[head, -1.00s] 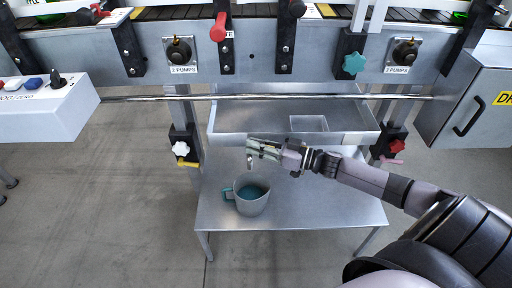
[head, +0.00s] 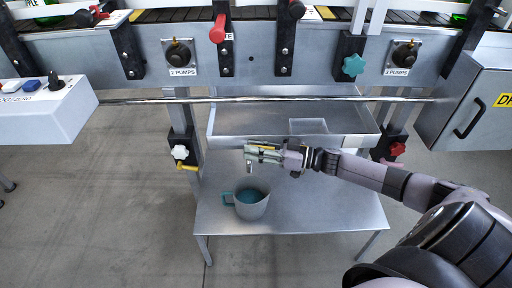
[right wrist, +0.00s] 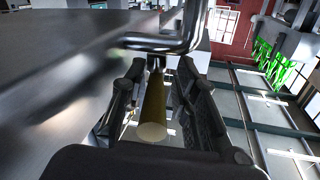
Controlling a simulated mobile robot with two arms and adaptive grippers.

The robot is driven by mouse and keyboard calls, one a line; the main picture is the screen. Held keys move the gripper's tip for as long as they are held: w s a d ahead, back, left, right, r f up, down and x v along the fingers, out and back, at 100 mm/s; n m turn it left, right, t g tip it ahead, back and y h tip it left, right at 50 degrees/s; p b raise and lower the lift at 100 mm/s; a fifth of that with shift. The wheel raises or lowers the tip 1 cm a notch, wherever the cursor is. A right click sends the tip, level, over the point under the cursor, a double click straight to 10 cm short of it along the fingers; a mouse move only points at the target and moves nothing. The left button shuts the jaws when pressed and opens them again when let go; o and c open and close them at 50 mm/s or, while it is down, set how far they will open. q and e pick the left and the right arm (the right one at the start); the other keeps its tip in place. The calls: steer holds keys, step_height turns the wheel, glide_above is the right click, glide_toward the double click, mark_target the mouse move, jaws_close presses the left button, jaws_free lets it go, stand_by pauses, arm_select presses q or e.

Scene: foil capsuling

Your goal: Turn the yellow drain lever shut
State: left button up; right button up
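The yellow drain lever (right wrist: 153,112) shows in the right wrist view as a dull yellow bar with its round end towards the camera. It joins a bent shiny metal pipe (right wrist: 165,42). My right gripper (right wrist: 157,92) has its two dark fingers on either side of the lever, with gaps visible. In the head view, my right gripper (head: 258,154) is at the front edge of the metal tray (head: 225,139), with a small spout (head: 249,168) below it and the lever mostly hidden. A grey mug (head: 251,207) with teal inside stands below. My left gripper is out of view.
The mug stands on a low metal table (head: 315,215). Left of the tray, a post carries a white star knob (head: 180,152) and a separate yellow handle (head: 188,167). A red knob (head: 397,149) is on the right post. A horizontal rail (head: 270,98) runs above the tray.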

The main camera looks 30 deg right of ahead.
steer(key=shift+o, duration=0.4)
steer(key=shift+d, duration=0.1)
steer(key=shift+s+d, duration=0.15)
steer(key=shift+d, duration=0.1)
steer(key=v, duration=0.7)
steer(key=shift+s, duration=0.2)
steer(key=shift+c, duration=0.3)
